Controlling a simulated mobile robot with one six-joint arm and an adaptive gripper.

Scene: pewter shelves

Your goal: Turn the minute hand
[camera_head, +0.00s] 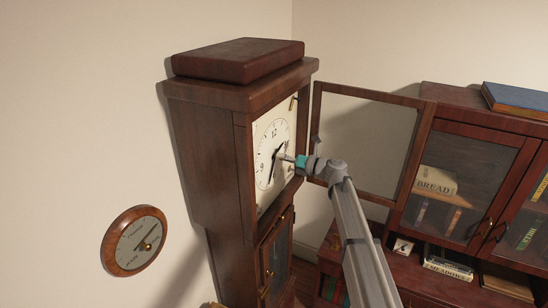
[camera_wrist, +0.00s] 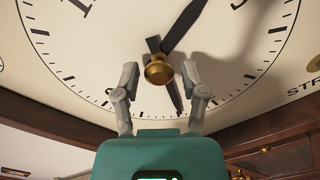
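The clock's cream dial (camera_head: 265,135) has black numerals and dark hands and stands behind an open glazed door. In the head view a long dark hand (camera_head: 272,169) points down towards 6, and a shorter one (camera_head: 279,148) points up and right. In the wrist view the brass centre knob (camera_wrist: 158,71) appears between my fingers. One dark hand (camera_wrist: 187,20) runs up and right out of frame; another (camera_wrist: 175,96) points down between the fingers. I cannot tell which is the minute hand here. My gripper (camera_wrist: 160,69), also in the head view (camera_head: 282,157), is open in front of the dial, with no visible grip.
The clock door (camera_head: 322,105) stands open on the right, close to my arm. A red-brown box (camera_head: 238,61) lies on top of the clock. A round wall dial (camera_head: 118,262) hangs at lower left. A bookcase (camera_head: 476,128) stands at the right.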

